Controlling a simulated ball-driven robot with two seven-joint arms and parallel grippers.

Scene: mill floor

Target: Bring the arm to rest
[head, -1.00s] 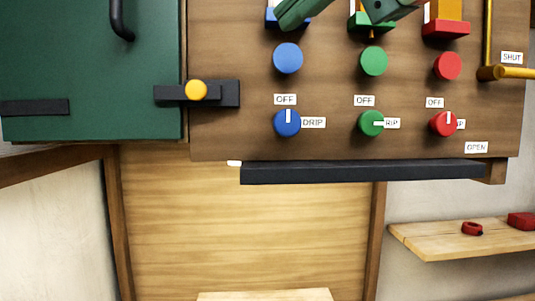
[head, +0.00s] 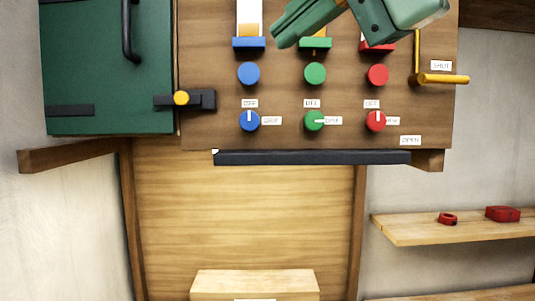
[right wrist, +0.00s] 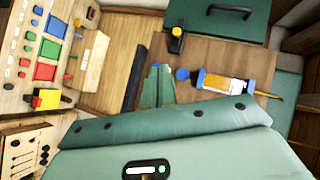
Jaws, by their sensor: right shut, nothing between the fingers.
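My right gripper (head: 278,40) is green and enters the top of the head view from the right. Its fingers are shut and empty, in front of the brown panel (head: 215,75), between the blue and green dispensers. In the right wrist view the closed fingers (right wrist: 157,88) point at the panel, near a blue button (right wrist: 182,74) and an orange-and-white dispenser (right wrist: 224,84); I cannot tell any touch. My left gripper is not in view.
The blue (head: 249,121) and red (head: 376,121) knobs point up to OFF; the green knob (head: 314,121) points right to DRIP. A yellow lever (head: 440,78) juts out at right. A dark ledge (head: 310,157) runs below. A green door (head: 85,70) is at left.

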